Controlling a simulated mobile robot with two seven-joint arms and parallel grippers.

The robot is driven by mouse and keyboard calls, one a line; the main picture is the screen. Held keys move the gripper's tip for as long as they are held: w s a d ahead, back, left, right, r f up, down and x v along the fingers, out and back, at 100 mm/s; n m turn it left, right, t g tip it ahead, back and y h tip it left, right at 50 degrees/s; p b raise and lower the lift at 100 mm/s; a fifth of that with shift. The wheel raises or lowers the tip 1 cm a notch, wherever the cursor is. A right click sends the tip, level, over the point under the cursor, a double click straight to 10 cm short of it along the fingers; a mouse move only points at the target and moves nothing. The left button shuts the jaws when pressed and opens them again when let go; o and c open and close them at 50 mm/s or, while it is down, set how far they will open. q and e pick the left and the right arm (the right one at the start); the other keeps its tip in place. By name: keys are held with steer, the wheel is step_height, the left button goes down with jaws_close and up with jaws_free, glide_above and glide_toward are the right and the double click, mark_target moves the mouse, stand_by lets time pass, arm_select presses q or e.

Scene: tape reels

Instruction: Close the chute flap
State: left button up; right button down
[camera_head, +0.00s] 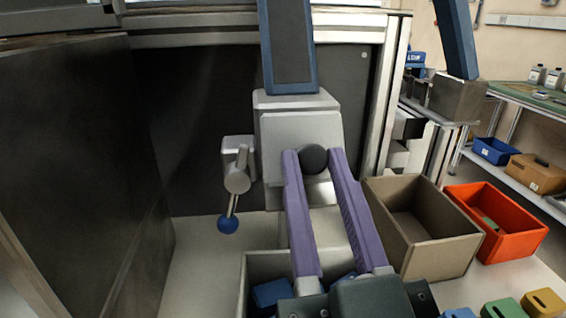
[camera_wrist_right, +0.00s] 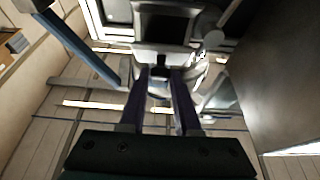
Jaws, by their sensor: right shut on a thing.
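A pale grey housing (camera_head: 300,130) stands in the middle of the head view, below a dark panel with blue edges (camera_head: 288,45). A round black knob (camera_head: 313,158) is on its front face. I cannot tell clearly which part is the chute flap or how far open it is. My right gripper (camera_head: 313,157) reaches up from below with its purple fingers shut on the black knob, one on each side. The right wrist view also shows the gripper (camera_wrist_right: 159,74) at the knob, darkly. My left gripper is not in view.
A lever with a blue ball (camera_head: 228,224) hangs left of the housing. A large dark panel (camera_head: 75,170) stands at the left. A grey-brown bin (camera_head: 445,258) and an orange bin (camera_head: 525,245) stand right. A grey bin (camera_head: 275,265) with blue pieces is below the fingers.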

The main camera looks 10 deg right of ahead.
steer(key=c, duration=0.6)
jaws_free()
steer(key=shift+b+v, duration=0.55)
steer(key=shift+v, duration=4.45)
